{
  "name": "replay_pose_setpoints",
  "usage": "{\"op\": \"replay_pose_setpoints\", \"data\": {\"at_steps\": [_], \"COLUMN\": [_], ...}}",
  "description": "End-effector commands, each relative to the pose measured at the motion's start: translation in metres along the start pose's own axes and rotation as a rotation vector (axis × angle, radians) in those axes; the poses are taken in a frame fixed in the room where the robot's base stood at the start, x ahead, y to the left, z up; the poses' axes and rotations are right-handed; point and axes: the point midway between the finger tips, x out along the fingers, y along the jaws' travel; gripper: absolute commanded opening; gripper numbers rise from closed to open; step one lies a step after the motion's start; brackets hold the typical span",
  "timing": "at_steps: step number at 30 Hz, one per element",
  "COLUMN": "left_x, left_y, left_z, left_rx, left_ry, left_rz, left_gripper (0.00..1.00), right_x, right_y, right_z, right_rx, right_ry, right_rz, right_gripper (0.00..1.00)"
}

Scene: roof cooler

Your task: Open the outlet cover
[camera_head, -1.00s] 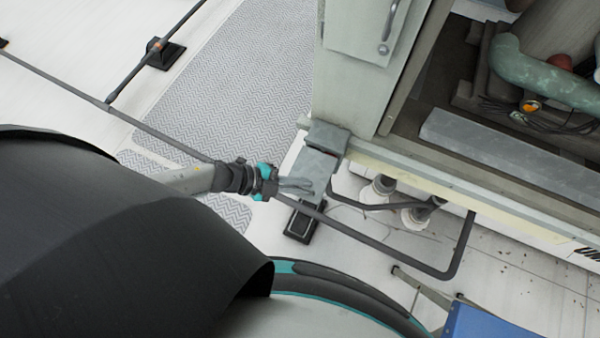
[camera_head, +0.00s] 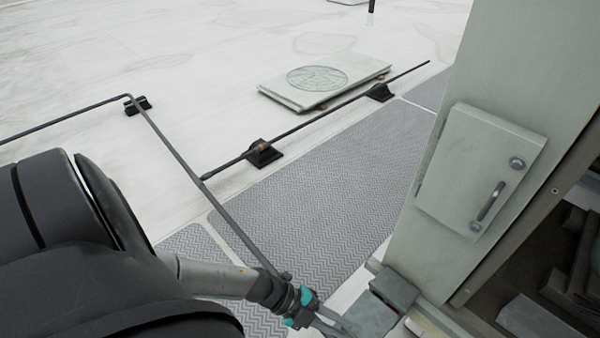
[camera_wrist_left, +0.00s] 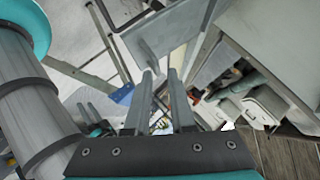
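A small grey box (camera_head: 394,288) sits at the lower corner of the cooler cabinet, with a flat grey plate (camera_head: 371,314) beside it that looks like the outlet cover, standing out from the box. My left gripper (camera_head: 338,324) is right next to this plate at the bottom edge of the head view. In the left wrist view a flat grey plate (camera_wrist_left: 168,34) is just ahead of my left gripper (camera_wrist_left: 160,72). The two fingers are apart with nothing clearly held between them. Whether a fingertip touches the plate cannot be told.
The cabinet wall (camera_head: 505,75) carries a panel (camera_head: 480,165) with a handle. A dark pipe (camera_head: 190,170) runs along the roof beside my left arm. A patterned walkway mat (camera_head: 310,205) and a flat hatch (camera_head: 322,80) lie beyond, with open roof around them.

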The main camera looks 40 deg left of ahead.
Motion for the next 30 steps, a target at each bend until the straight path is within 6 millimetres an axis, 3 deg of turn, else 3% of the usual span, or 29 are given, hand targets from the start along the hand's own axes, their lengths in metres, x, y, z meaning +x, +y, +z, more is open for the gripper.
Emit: {"op": "replay_pose_setpoints", "data": {"at_steps": [6, 13, 19, 30], "left_x": [-0.051, -0.091, -0.106, -0.109], "left_y": [0.002, 0.000, -0.001, -0.001], "left_z": [0.000, 0.000, 0.000, 0.000], "left_rx": [0.000, 0.000, 0.001, 0.001], "left_ry": [-0.001, -0.001, 0.001, 0.001], "left_rz": [0.005, 0.002, 0.000, -0.002], "left_gripper": [0.22, 0.22, 0.22, 0.22], "right_x": [-0.003, -0.004, -0.004, -0.004], "right_y": [0.000, 0.000, 0.000, 0.000], "right_z": [0.000, -0.001, -0.001, -0.001], "right_rx": [-0.001, -0.001, -0.001, -0.001], "right_ry": [0.000, 0.001, 0.001, 0.000], "right_rz": [0.000, 0.000, 0.000, 0.000], "right_gripper": [0.50, 0.50, 0.50, 0.50]}}
